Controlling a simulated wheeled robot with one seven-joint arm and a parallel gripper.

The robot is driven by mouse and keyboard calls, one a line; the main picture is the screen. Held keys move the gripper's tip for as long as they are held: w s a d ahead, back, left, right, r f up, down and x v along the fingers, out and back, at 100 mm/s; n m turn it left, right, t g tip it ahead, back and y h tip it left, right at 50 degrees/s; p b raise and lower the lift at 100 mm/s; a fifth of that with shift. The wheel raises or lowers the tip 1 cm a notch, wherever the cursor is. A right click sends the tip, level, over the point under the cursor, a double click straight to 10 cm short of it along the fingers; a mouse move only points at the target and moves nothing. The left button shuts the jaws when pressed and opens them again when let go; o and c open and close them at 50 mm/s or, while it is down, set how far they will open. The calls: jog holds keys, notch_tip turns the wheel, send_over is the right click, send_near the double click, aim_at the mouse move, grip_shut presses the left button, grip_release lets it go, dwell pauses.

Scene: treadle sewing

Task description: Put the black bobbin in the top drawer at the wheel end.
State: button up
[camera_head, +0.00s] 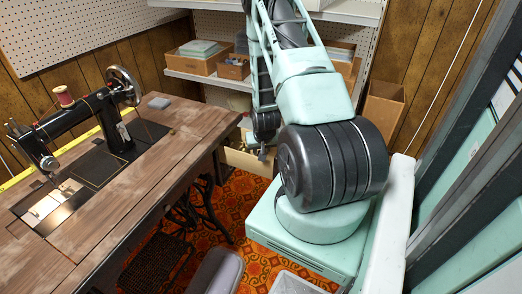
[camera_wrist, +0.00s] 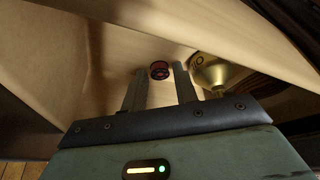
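In the wrist view a small dark round piece with a reddish tint (camera_wrist: 159,70), which looks like the bobbin, shows against a pale surface. It sits between the fingertips of my gripper (camera_wrist: 160,72), with a visible gap on each side. The fingers are apart. The pale walls around it look like the inside of an open drawer (camera_wrist: 115,45). A brass knob (camera_wrist: 214,74) is just right of the right finger. In the head view the open pale drawer (camera_head: 247,162) is at the wheel end of the sewing table, below its top. My gripper (camera_head: 263,154) is over it, its fingers too small to judge.
Shelves with cardboard boxes (camera_head: 195,62) stand behind. A grey seat (camera_head: 216,272) is in front. Patterned carpet shows between.

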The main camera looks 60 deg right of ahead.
jog(key=shift+r, duration=0.25)
jog(key=p+v, duration=0.1)
jog(key=v, duration=1.1)
jog(key=shift+n+t+y, duration=0.3)
jog(key=shift+n+y, duration=0.1)
jog(key=shift+n, duration=0.4)
jog(key=w+a, duration=0.1)
jog(key=w+a+r, duration=0.1)
jog(key=a, duration=0.1)
jog(key=w+a+r, duration=0.1)
jog(key=w+a, duration=0.1)
jog(key=w+a+r+n+y, duration=0.2)
jog(key=a+r+n, duration=0.2)
jog(key=a, duration=0.9)
jog(key=w+a+r+n+y, duration=0.1)
jog(key=w+a+r+n, duration=0.3)
jog(key=a, duration=0.8)
jog(key=s+a+r+n+g, duration=0.1)
jog(key=s+a+r+n, duration=0.3)
jog(key=s+a, duration=0.4)
jog(key=s+a+r+n+g, duration=0.2)
jog(key=s+a+r+n, duration=0.2)
jog(key=s+a, duration=0.5)
jog(key=s+r, duration=0.1)
jog(key=s, duration=0.1)
jog(key=shift+s+a, duration=0.25)
